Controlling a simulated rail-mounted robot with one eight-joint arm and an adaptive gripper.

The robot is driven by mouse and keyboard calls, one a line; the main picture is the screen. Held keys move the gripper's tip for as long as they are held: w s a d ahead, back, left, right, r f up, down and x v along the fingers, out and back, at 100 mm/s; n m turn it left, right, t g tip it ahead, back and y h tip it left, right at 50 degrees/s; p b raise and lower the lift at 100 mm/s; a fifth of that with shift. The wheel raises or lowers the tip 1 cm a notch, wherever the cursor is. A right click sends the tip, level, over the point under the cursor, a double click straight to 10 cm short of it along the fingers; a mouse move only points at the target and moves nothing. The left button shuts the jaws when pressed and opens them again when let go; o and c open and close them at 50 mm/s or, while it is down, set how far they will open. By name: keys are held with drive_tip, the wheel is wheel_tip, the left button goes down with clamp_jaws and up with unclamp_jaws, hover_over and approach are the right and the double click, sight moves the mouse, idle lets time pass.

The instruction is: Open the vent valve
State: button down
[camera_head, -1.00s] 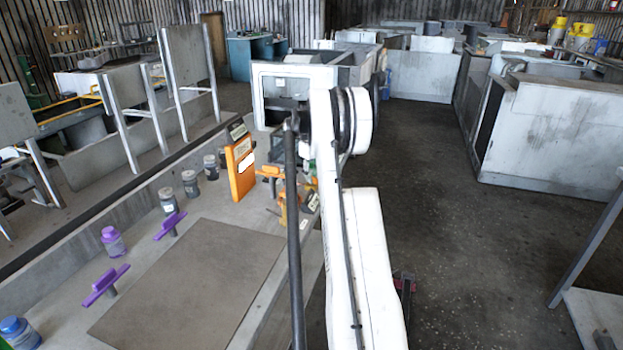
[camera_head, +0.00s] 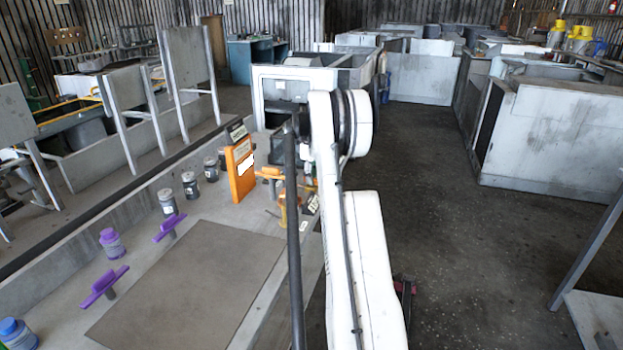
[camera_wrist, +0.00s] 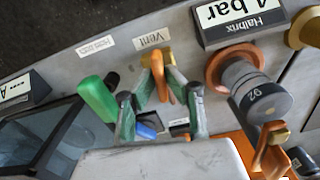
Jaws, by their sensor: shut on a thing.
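In the wrist view, the vent valve is a brass body (camera_wrist: 150,58) with an orange lever (camera_wrist: 160,76), beside a label reading "Vent" (camera_wrist: 152,38). The lever points down the picture, towards my gripper. My gripper (camera_wrist: 161,86) has its two grey-green fingertips on either side of the lever and is shut on it. The lever's lower end is partly hidden between the fingers. In the head view, my white arm hides the gripper, and I cannot make out the vent valve there.
Close by in the wrist view are a green handle (camera_wrist: 98,98), a blue part (camera_wrist: 146,130), a round grey part marked 92 (camera_wrist: 264,96) and another orange lever (camera_wrist: 270,152). In the head view, purple handles (camera_head: 104,287) and an orange panel (camera_head: 240,170) stand on the bench.

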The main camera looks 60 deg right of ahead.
drive_tip(key=c, duration=1.8)
unclamp_jaws()
wheel_tip(320, 180, up, 12)
drive_tip(key=shift+r, duration=0.1)
